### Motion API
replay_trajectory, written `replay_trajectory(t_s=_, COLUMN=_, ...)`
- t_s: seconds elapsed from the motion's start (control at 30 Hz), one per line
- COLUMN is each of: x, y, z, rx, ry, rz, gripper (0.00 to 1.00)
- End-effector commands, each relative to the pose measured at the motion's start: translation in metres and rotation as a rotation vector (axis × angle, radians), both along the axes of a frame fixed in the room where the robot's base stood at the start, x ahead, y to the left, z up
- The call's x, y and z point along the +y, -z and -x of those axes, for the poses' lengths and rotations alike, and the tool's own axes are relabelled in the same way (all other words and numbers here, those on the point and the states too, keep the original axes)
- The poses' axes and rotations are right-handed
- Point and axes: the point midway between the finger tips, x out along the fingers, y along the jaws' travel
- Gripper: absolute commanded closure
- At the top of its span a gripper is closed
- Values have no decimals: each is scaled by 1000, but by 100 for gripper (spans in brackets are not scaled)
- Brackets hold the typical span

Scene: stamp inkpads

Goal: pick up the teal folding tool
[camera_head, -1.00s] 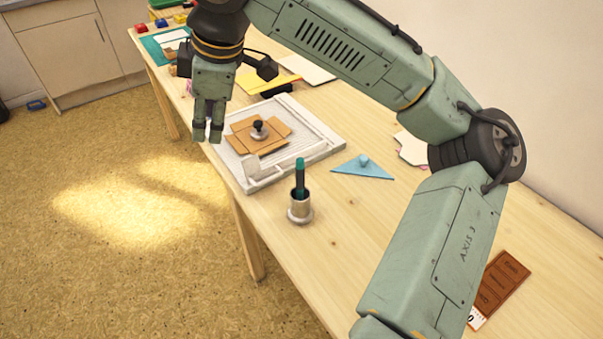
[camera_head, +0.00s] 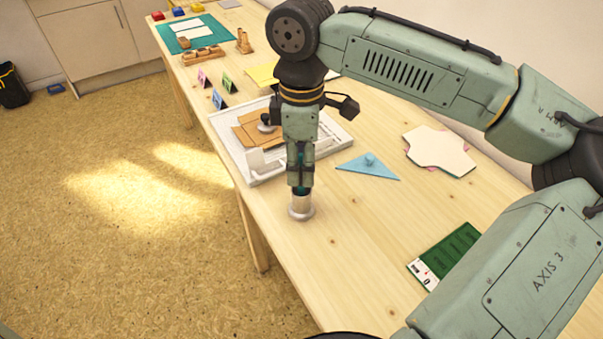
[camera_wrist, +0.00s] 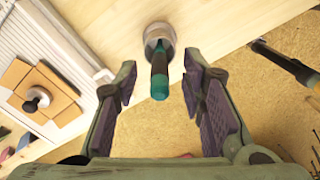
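The teal folding tool (camera_wrist: 159,77) stands upright in a small metal cup (camera_wrist: 160,38) near the table's front edge. Its teal end points up toward the wrist camera, with a dark band below it. My gripper (camera_wrist: 162,95) is open, with one finger on each side of the tool and visible gaps between. In the head view my gripper (camera_head: 300,178) points straight down over the cup (camera_head: 301,207), and its fingers hide most of the tool.
Left of the cup is a white slatted board (camera_head: 258,168) bearing brown card and a dark knob. A blue triangle (camera_head: 368,167) lies to the right. A white sheet (camera_head: 440,150) and a green card (camera_head: 447,254) lie farther right. Bare tabletop surrounds the cup.

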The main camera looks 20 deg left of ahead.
Motion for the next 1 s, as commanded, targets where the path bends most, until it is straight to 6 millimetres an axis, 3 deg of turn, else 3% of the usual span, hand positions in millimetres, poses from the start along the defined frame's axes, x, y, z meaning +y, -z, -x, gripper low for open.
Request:
replay_trajectory(t_s=0.17, x=0, y=17, z=0, rx=0, ry=0, rz=0, gripper=63)
replay_trajectory(t_s=0.4, x=1, y=19, z=0, rx=-1, ry=-1, rz=-1, gripper=64)
replay_trajectory(t_s=0.9, x=1, y=18, z=0, rx=-1, ry=0, rz=-1, gripper=97)
replay_trajectory(t_s=1.0, x=1, y=18, z=0, rx=-1, ry=0, rz=-1, gripper=100)
